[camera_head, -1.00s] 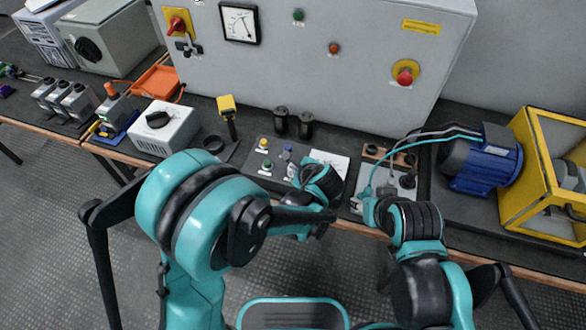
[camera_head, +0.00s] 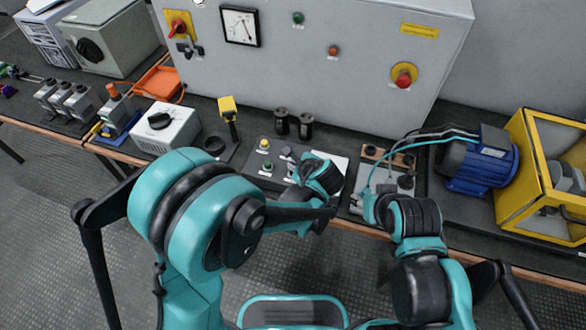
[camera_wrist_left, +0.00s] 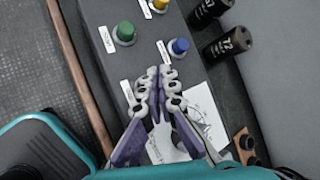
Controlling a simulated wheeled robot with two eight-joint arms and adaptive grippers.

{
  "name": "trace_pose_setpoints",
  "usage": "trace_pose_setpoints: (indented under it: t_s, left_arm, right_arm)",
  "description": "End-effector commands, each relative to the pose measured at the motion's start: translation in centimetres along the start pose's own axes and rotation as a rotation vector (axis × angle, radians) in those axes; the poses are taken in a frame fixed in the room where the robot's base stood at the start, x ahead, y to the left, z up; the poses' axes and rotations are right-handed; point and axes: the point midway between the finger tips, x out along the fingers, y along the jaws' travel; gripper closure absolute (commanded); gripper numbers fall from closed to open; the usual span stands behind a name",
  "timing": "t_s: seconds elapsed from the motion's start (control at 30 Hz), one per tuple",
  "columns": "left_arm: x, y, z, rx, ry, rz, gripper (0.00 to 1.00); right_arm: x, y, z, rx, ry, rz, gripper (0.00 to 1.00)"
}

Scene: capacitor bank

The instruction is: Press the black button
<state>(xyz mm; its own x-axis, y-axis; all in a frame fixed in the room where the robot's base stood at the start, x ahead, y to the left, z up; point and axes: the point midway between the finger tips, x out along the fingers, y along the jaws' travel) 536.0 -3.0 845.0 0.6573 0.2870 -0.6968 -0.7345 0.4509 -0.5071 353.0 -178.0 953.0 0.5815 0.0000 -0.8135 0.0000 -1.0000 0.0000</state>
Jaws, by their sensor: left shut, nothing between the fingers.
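No black button shows clearly; the spot below a white label (camera_wrist_left: 127,92) is covered by my left gripper's fingers. The grey button box (camera_head: 262,152) carries a green button (camera_wrist_left: 124,33), a yellow button (camera_wrist_left: 160,5) and a blue button (camera_wrist_left: 178,47). My left gripper (camera_wrist_left: 158,74) is shut and empty, fingertips together over the box, between the green and blue buttons and a little below them in the wrist view. I cannot tell whether the tips touch anything. My right arm is at the right of the head view; its gripper is hidden.
A blue motor (camera_head: 484,164) and a yellow-framed case (camera_head: 545,180) are at the right, a white dial box (camera_head: 165,127) at the left. A large grey cabinet (camera_head: 300,65) stands behind.

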Motion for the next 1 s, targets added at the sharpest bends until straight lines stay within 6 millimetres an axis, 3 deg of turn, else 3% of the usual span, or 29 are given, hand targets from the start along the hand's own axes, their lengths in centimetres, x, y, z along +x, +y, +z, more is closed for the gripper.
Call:
trace_pose_setpoints:
  t_s: [0.6,1.0]
  left_arm:
    - [-3.5,-2.6,2.6,0.000,0.000,0.000,1.00]
    - [-3.5,-2.5,2.5,0.000,0.000,0.000,1.00]
  right_arm:
    - [-3.1,0.0,-2.2,0.000,0.000,0.000,0.60]
    - [-3.0,0.0,-2.2,0.000,0.000,0.000,0.60]
